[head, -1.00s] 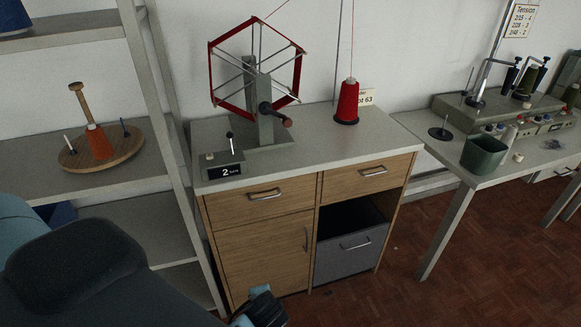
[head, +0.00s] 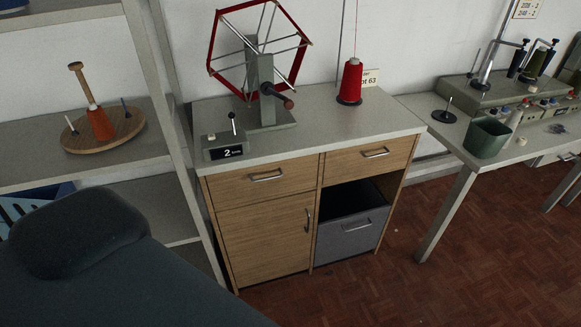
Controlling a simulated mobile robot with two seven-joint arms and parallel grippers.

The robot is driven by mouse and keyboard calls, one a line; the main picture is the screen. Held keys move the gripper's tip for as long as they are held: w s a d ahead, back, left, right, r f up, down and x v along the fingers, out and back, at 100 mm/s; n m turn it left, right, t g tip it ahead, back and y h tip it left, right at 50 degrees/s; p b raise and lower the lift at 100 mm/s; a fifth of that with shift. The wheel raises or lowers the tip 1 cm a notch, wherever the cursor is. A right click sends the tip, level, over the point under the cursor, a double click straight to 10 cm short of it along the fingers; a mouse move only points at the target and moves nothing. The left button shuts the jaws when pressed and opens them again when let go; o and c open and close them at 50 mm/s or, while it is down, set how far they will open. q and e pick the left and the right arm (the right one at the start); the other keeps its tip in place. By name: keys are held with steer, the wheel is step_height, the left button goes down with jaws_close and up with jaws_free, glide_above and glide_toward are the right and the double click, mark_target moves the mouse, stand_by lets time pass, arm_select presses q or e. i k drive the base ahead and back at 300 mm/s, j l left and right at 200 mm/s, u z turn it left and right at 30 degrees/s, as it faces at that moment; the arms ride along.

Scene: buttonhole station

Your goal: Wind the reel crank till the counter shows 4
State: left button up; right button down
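The reel (head: 212,52) has a red hexagonal rim with pale spokes. It stands on a grey-green post (head: 266,108) on top of the wooden cabinet. Its crank (head: 279,97), a dark arm with a brown-red grip, points right and slightly down on the near side of the post. The counter (head: 228,153) is a small box at the cabinet's front left corner. It shows 2, with small unclear letters beside it. Neither of my grippers shows in the head view.
A red thread cone (head: 350,82) stands right of the reel. The cabinet (head: 263,234) has drawers and a grey bin. A shelf with an orange cone (head: 100,123) is left. A large dark rounded shape (head: 85,240) fills the lower left. A side table (head: 455,198) is right.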

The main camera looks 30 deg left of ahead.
mark_target(268, 88)
steer(key=u, duration=0.45)
steer(key=i+u, duration=0.1)
steer(key=u, duration=0.35)
steer(key=i+l+u, duration=0.1)
steer(key=u, duration=0.35)
steer(key=l+u, duration=0.15)
steer(key=u, duration=0.3)
steer(key=i+l+u, duration=0.15)
steer(key=l+u, duration=0.2)
steer(key=i+l+u, duration=0.1)
steer(key=l+u, duration=0.25)
steer(key=l, duration=0.15)
steer(key=l+u, duration=0.3)
steer(key=l, duration=2.1)
steer(key=i+u, duration=0.05)
